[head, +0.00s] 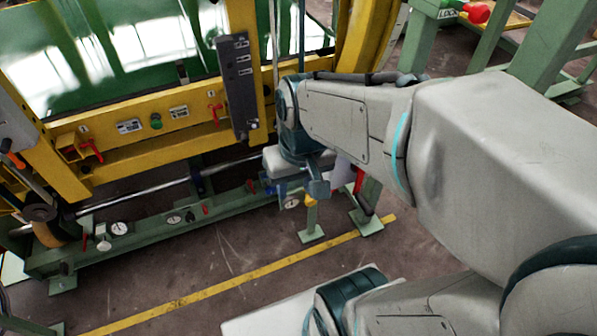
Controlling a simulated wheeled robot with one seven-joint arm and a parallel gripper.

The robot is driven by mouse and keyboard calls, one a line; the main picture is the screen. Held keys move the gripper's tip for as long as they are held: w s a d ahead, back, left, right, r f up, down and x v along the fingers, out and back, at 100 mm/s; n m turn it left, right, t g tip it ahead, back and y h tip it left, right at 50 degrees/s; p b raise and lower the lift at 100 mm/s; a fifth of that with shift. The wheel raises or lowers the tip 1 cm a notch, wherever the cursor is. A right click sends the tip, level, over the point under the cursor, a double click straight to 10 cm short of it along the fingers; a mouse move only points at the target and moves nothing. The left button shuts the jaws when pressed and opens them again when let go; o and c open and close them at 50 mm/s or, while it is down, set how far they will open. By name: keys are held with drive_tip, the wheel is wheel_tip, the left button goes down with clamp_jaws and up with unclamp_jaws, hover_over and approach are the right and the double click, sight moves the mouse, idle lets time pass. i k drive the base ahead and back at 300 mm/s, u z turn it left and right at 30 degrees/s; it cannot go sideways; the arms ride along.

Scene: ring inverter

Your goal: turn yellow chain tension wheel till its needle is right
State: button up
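My gripper (300,187) hangs at the end of my arm near the middle of the picture, above the right part of the low green rail. Its fingertips are small and partly hidden by its own body, so whether it is open or shut does not show. A round white gauge (291,203) shows just below it, partly covered. A small yellow part (310,200) shows beside the fingers; I cannot tell whether it is the chain tension wheel or whether the gripper touches it. The gauge's needle is too small to read.
The yellow machine frame (150,155) carries red levers (91,151) and a grey control box (238,85) close to my arm. More gauges (119,228) sit along the green rail (150,240). A tan roller (47,233) is at left. The floor by the yellow line (230,285) is clear.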

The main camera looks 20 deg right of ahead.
sight(308, 201)
drive_tip(key=k, duration=0.45)
drive_tip(key=u, duration=1.15)
drive_tip(key=i, duration=0.95)
drive_tip(key=z, duration=2.3)
